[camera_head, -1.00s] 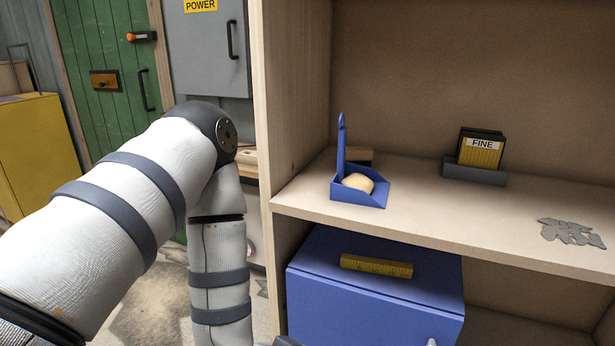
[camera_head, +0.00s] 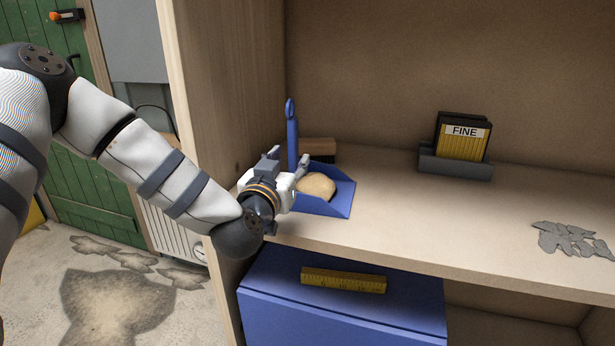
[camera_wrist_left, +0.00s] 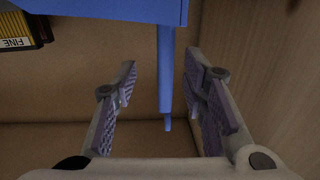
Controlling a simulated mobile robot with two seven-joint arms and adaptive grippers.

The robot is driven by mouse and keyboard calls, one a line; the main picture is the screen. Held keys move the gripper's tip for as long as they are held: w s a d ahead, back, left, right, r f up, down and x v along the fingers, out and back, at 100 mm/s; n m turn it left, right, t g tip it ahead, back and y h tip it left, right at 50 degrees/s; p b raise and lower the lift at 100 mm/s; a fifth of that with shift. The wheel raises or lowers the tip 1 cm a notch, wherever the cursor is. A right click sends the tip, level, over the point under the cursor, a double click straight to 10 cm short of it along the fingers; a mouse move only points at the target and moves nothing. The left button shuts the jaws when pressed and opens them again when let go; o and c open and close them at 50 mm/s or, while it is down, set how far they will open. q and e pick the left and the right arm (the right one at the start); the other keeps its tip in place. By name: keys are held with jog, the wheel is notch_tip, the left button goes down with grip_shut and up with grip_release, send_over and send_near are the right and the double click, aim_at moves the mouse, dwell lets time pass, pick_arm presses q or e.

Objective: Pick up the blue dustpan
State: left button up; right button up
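The blue dustpan (camera_head: 338,201) sits on the wooden shelf near its left side wall, with its handle (camera_head: 291,130) standing upright. A round tan lump (camera_head: 317,186) lies in its pan. My left gripper (camera_head: 289,158) is at the handle, in front of the pan's left part, and hides some of it. In the left wrist view my left gripper (camera_wrist_left: 160,75) is open, with the blue handle (camera_wrist_left: 165,65) between its two fingers and a gap on each side. My right gripper is not in view.
A brown block (camera_head: 318,149) lies behind the dustpan. A grey holder with a "FINE" pack (camera_head: 461,140) and grey scraps (camera_head: 570,240) are farther right on the shelf. Below is a blue box (camera_head: 300,314) with a yellow strip (camera_head: 343,280) on top. The shelf's middle is clear.

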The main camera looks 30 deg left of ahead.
aim_at(291, 149)
pick_arm(q)
jog(key=x, duration=0.5)
jog(key=shift+w+a+r, duration=0.1)
jog(key=shift+a+r, duration=0.25)
jog(key=shift+r, duration=0.15)
grip_shut()
